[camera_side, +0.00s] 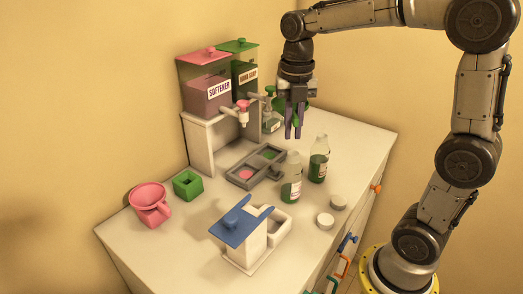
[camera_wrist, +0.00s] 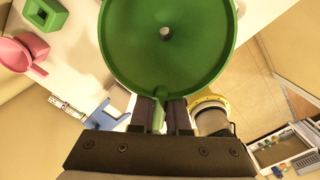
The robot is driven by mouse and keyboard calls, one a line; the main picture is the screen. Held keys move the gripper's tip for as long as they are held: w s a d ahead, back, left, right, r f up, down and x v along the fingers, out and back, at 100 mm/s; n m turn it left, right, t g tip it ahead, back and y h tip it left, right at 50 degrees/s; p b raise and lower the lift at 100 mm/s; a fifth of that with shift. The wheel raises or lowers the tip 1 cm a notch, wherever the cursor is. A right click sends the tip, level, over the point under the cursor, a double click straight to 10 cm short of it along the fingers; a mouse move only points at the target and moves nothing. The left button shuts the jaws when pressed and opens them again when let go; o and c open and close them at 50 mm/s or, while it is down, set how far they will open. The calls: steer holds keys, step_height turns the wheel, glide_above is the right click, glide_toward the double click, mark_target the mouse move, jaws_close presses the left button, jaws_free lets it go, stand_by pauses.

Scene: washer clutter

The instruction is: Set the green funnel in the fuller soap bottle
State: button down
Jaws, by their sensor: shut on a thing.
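My gripper (camera_side: 293,132) is shut on the green funnel and holds it in the air above the back of the counter. In the wrist view the green funnel (camera_wrist: 122,50) fills the top middle, bowl facing the camera with a small hole. Its handle runs down between the fingers of my gripper (camera_wrist: 163,108). In the side view the funnel (camera_side: 308,104) is partly hidden behind my gripper. Two clear soap bottles stand uncapped: the nearer bottle (camera_side: 291,184) has a low green level, and the farther right bottle (camera_side: 319,165) looks fuller. My gripper is above and left of the farther bottle.
Softener (camera_side: 207,96) and hand soap (camera_side: 245,75) dispensers stand at the back over a grey drip tray (camera_side: 246,184). A pink funnel-like cup (camera_side: 150,205), green square holder (camera_side: 187,185), blue-topped box (camera_side: 241,228) and two white caps (camera_side: 325,221) are in front. Counter right of the bottles is clear.

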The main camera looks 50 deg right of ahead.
steer(key=s+d+r+m, duration=0.3)
steer(key=s+d, duration=0.1)
steer(key=d, duration=0.4)
steer(key=shift+m, duration=0.4)
steer(key=shift+f, duration=0.15)
step_height(320, 180, down, 9)
steer(key=shift+f, duration=0.2)
stand_by(0.9)
stand_by(0.3)
steer(key=c, duration=0.8)
jaws_free()
